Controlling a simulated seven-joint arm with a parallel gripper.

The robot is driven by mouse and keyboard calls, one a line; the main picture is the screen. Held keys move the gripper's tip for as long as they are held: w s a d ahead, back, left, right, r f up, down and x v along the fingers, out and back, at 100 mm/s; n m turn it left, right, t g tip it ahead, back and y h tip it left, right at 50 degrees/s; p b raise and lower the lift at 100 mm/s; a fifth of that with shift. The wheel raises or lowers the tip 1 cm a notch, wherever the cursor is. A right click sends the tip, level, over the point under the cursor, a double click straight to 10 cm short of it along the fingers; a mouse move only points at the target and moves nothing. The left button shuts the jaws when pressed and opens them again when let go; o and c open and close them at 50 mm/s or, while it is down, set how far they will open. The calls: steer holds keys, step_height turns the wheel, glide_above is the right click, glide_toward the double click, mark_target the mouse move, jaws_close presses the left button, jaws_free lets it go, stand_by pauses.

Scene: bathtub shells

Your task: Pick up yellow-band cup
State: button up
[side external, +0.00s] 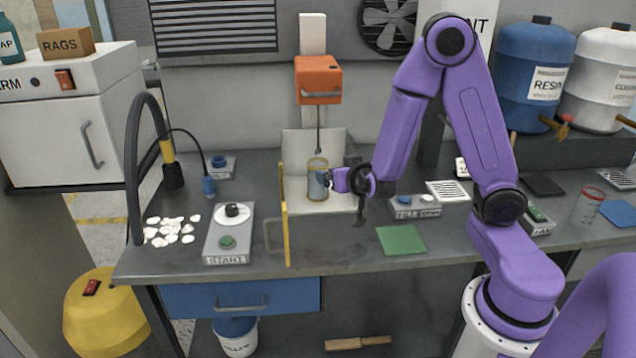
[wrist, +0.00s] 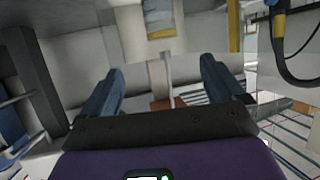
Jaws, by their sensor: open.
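The yellow-band cup (side external: 317,187) is clear and stands upright on a pale base under the orange mixer head. In the wrist view the cup (wrist: 158,18) shows at the top centre, with its yellow band, ahead of the fingers. My gripper (side external: 328,178) reaches in from the right at cup height, and its dark blue fingertips overlap the cup's right side in the side external view. In the wrist view my gripper (wrist: 163,78) is open, with nothing between its two fingers. I cannot tell whether a fingertip touches the cup.
The orange mixer head (side external: 318,80) hangs a thin rod above the cup. A yellow-edged panel (side external: 284,215) stands left of it. A START box (side external: 229,235) and white pieces (side external: 172,230) lie farther left. A red-band cup (side external: 587,207) stands at the right.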

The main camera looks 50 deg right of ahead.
steer(key=shift+s+a+f+x, duration=0.15)
steer(key=shift+f+x, duration=0.35)
steer(key=shift+x, duration=2.6)
steer(key=shift+s+a+f+x, duration=0.15)
steer(key=shift+f+x, duration=0.35)
steer(key=shift+x, duration=2.65)
steer(key=shift+s+a+f+x, duration=0.15)
steer(key=shift+f+x, duration=0.35)
steer(key=shift+x, duration=2.6)
steer(key=shift+a, duration=0.1)
steer(key=c, duration=1.3)
steer(key=shift+r, duration=0.1)
